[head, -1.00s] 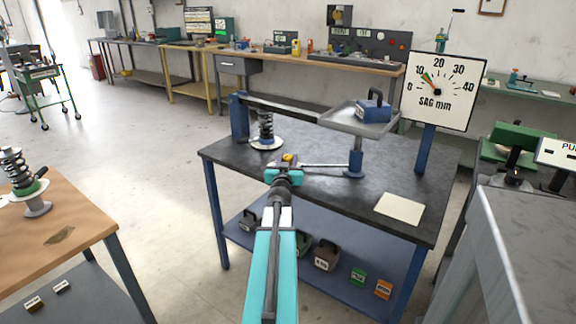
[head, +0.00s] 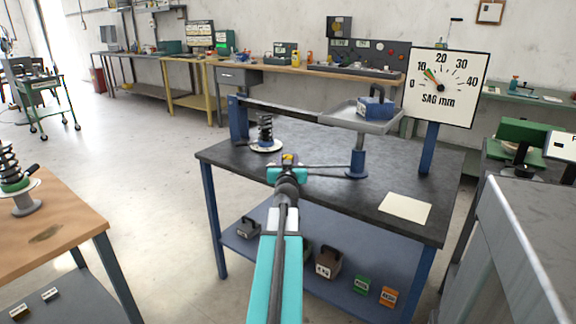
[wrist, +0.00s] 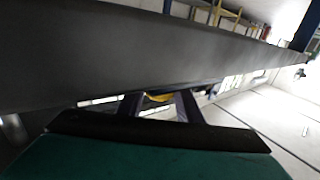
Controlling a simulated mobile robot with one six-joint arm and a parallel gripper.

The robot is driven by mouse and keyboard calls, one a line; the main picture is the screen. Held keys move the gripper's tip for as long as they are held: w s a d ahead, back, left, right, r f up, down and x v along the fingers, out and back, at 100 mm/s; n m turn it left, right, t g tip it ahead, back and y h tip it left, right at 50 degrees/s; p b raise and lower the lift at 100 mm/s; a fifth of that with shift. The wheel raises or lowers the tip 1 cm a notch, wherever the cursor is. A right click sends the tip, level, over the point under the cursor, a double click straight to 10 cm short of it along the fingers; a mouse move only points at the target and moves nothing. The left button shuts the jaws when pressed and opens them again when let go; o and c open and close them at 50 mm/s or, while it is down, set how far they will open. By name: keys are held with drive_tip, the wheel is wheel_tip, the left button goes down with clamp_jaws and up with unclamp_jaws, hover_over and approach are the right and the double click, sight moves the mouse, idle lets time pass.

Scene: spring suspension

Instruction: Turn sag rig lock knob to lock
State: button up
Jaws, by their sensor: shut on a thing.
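The sag rig stands on a dark bench (head: 330,205), with a beam (head: 290,112), a coil spring (head: 265,130) and a tray (head: 345,120) that bears a blue weight (head: 375,105). My gripper (head: 288,160) is at the bench's near side, in front of the spring. It is shut on a small yellow part, which I take for the lock knob (head: 288,157). In the wrist view the yellow part (wrist: 158,97) shows between the two dark fingers (wrist: 158,106). The gripper hides most of the knob, and its lock marking cannot be read.
The dial (head: 441,88), marked SAG mm, has its pointers near 10. A pale sheet (head: 404,208) lies on the bench's right. Weights (head: 328,262) and small boxes sit on the lower shelf. A wooden table (head: 50,240) stands at left, a grey cabinet (head: 530,230) at right.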

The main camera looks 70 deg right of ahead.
drive_tip(key=shift+a+f+b, duration=0.15)
drive_tip(key=shift+b, duration=0.4)
drive_tip(key=o, duration=1)
drive_tip(key=shift+o, duration=0.2)
drive_tip(key=shift+s+a, duration=0.15)
drive_tip(key=shift+a, duration=0.05)
drive_tip(key=shift+v, duration=2.65)
drive_tip(key=shift+a+b, duration=0.25)
drive_tip(key=shift+b, duration=0.95)
drive_tip(key=shift+a+b, duration=0.15)
drive_tip(key=shift+b, duration=0.15)
drive_tip(key=b+v, duration=0.1)
drive_tip(key=b, duration=0.3)
drive_tip(key=shift+s+a+f, duration=0.1)
drive_tip(key=shift+s+a, duration=0.2)
drive_tip(key=shift+a+b, duration=0.1)
drive_tip(key=shift+b, duration=0.6)
